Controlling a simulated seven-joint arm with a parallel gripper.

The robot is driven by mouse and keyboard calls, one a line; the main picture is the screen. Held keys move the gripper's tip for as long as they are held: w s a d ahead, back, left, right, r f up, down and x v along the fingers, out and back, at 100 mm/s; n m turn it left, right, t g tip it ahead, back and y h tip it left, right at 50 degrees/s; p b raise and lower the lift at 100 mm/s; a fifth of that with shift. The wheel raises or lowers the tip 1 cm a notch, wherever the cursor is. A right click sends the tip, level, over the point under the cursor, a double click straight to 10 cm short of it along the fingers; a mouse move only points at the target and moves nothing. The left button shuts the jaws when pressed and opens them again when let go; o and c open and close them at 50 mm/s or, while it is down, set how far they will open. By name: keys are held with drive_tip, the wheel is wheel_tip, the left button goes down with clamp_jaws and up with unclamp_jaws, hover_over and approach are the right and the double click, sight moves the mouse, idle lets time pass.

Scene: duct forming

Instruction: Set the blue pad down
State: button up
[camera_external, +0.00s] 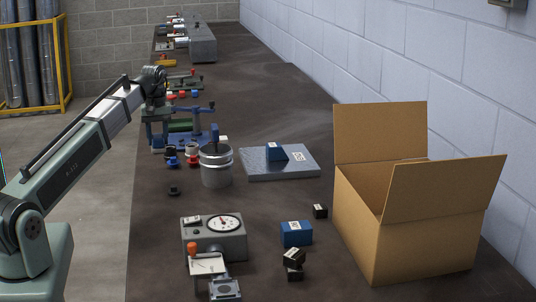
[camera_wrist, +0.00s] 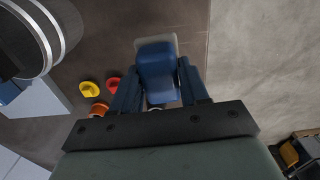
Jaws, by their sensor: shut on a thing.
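My gripper (camera_wrist: 158,84) is shut on the blue pad (camera_wrist: 155,62), which sits between its two dark blue fingers in the wrist view. A pale, square-edged shape (camera_wrist: 172,39) shows just beyond the pad; whether it is part of the pad or a separate thing under it, I cannot tell. In the external view my wrist (camera_external: 154,83) is over the left side of the long table (camera_external: 285,95). There the fingers and the held pad are too small and crowded to make out clearly. Whether the pad touches anything below is unclear.
A metal can (camera_external: 216,168) stands near my gripper. Yellow (camera_wrist: 89,89) and red (camera_wrist: 113,84) rings lie beside the fingers. A metal plate (camera_external: 305,170) bears a blue block (camera_external: 272,153). A labelled blue box (camera_external: 296,234), a gauge unit (camera_external: 205,245) and an open carton (camera_external: 400,240) stand nearer.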

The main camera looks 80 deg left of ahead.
drive_tip(key=shift+f, duration=5)
drive_tip(key=o, duration=1.1)
drive_tip(key=shift+f, duration=0.1)
drive_tip(key=shift+c, duration=0.2)
wheel_tip(320, 180, up, 12)
drive_tip(key=shift+r, duration=0.15)
